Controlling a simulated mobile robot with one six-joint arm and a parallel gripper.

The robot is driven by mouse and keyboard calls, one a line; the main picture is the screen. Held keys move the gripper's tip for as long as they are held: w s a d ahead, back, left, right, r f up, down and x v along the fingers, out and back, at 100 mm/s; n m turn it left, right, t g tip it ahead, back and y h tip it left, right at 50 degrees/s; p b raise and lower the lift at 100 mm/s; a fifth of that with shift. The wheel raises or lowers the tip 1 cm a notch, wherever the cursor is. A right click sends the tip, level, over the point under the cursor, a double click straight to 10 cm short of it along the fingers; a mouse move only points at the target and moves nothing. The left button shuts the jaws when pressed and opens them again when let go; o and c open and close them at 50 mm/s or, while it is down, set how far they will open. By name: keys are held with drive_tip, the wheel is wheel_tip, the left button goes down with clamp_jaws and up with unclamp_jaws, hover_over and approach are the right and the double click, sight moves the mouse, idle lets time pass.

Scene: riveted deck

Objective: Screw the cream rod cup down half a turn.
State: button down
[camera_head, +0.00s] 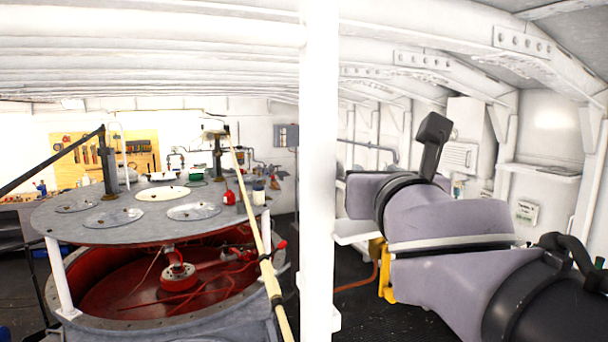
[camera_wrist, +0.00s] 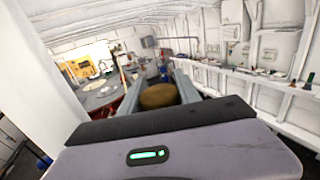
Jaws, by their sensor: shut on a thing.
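My gripper (camera_wrist: 158,88) shows in the wrist view, with one grey-blue finger on each side of a rounded tan-brown thing. I take this thing for the rod cup (camera_wrist: 158,96), though it looks browner than cream. The gripper is shut on it. Its lower side and whatever it sits on are hidden by the gripper's dark front edge. In the head view my arm comes in from the right, and the fingers and the cup are not visible there. The thread and how far the cup is screwed down cannot be seen.
A white post (camera_head: 319,170) stands upright left of my arm. A long cream pole (camera_head: 250,205) slants down beside a round grey table (camera_head: 125,230) with discs on top, over a red-lined pit (camera_head: 125,290). A pegboard with tools (camera_head: 140,152) hangs behind. White hull walls are at right.

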drive_tip(key=shift+d+r+m+h, duration=0.15)
drive_tip(key=shift+m+h, duration=0.25)
drive_tip(key=shift+h, duration=0.2)
drive_tip(key=c, duration=0.9)
unclamp_jaws()
drive_tip(key=shift+s, duration=0.1)
drive_tip(key=shift+o, duration=0.2)
drive_tip(key=shift+s, duration=0.1)
drive_tip(key=s+a, duration=0.3)
drive_tip(key=s, duration=1.4)
drive_tip(key=shift+a, duration=0.2)
